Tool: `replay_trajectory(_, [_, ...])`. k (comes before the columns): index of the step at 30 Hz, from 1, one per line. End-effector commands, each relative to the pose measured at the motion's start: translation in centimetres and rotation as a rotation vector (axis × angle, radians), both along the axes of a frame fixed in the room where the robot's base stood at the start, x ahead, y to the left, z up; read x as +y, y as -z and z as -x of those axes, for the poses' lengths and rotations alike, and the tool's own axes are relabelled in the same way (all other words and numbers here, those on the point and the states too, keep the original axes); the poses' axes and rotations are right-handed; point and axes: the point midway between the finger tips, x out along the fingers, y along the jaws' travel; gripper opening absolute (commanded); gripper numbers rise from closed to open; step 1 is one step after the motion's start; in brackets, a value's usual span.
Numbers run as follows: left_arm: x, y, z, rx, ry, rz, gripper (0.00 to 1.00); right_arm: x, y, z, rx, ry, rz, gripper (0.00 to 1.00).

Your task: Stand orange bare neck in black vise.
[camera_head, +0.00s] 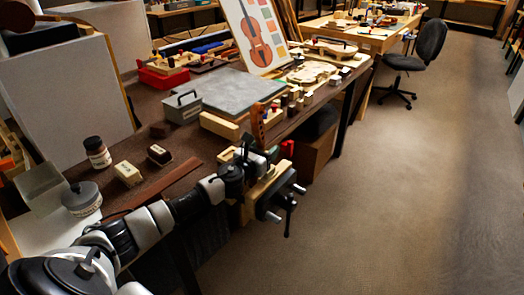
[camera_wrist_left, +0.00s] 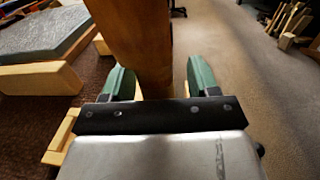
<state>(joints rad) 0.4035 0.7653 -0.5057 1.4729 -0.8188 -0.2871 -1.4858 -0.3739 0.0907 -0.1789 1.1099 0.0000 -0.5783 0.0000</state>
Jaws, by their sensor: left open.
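The orange bare neck (camera_head: 258,124) stands roughly upright at the front edge of the bench in the head view. Its orange-brown shaft (camera_wrist_left: 145,42) rises between my green fingers in the left wrist view. My left gripper (camera_head: 254,158) is open around the neck, with one finger on each side and a gap visible on the right. The black vise (camera_head: 268,210), with pale wooden jaw faces, is fixed to the bench edge just below my gripper. The neck's lower end is hidden by my gripper, so I cannot tell how it sits in the jaws. My right gripper is not in view.
A grey slab (camera_head: 232,92) and a pale wood block (camera_head: 220,126) lie behind the gripper. Small blocks and bottles line the bench. A jar (camera_head: 82,198) stands near my forearm. The floor (camera_head: 400,200) at right is clear.

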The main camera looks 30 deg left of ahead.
Motion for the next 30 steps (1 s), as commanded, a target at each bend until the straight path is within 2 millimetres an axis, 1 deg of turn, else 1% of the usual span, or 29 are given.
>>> replay_trajectory(2, [0.0,0.1,0.5,0.001,0.0,-0.001,0.6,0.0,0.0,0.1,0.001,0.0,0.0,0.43])
replay_trajectory(5, [0.1,0.1,1.7,0.003,0.001,-0.002,0.6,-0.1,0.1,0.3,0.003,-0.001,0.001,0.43])
replay_trajectory(12, [0.0,0.2,6.5,0.003,0.002,-0.002,0.6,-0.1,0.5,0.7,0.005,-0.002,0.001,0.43])
replay_trajectory(15, [0.0,0.1,8.2,0.003,0.002,-0.001,0.6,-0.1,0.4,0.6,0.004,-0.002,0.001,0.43])
replay_trajectory(18, [0.0,0.1,9.4,0.002,0.0,-0.003,0.6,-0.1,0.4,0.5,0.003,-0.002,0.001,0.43])
replay_trajectory(21, [0.0,0.1,10.3,0.001,0.0,0.0,0.6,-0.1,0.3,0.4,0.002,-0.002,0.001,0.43])
replay_trajectory(24, [0.0,0.0,10.7,0.0,0.0,0.0,0.6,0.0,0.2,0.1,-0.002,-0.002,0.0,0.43])
replay_trajectory(30, [0.0,-0.1,10.8,-0.001,-0.001,0.0,0.6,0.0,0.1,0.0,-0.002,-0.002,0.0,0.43])
